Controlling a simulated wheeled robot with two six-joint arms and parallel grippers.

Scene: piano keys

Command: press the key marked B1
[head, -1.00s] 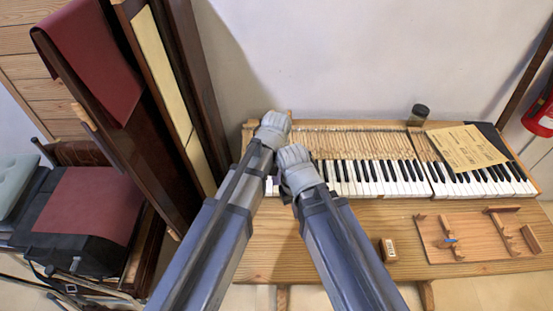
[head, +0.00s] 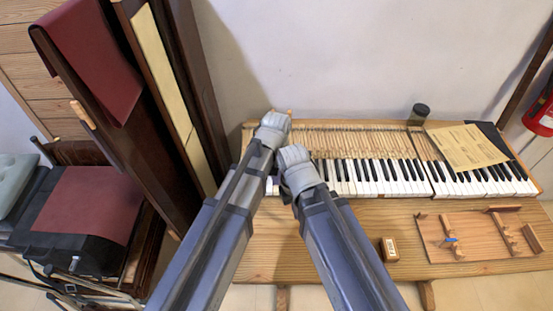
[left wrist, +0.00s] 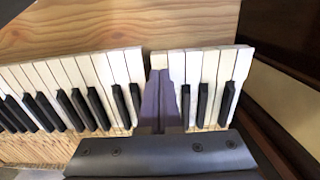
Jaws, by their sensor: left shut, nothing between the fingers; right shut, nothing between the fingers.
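The piano keyboard (head: 385,171) lies on the wooden bench against the wall. My left gripper (head: 273,128) is over its left end, and it also shows in the left wrist view (left wrist: 158,85). Its fingers are shut and empty, pointing down along the white keys (left wrist: 104,68). One white key (left wrist: 158,61) shows just beyond the fingertips, with a gap on its left side. I cannot tell how far down it sits. No B1 mark is readable. My right gripper (head: 294,157) is shut, lower and right of the left one, hiding some keys.
A yellow paper (head: 466,147) and a dark jar (head: 419,113) are at the keyboard's right. A wooden board (head: 478,235) and a small box (head: 389,250) lie on the bench (head: 340,240). Tall dark panels (head: 195,90) stand close on the left.

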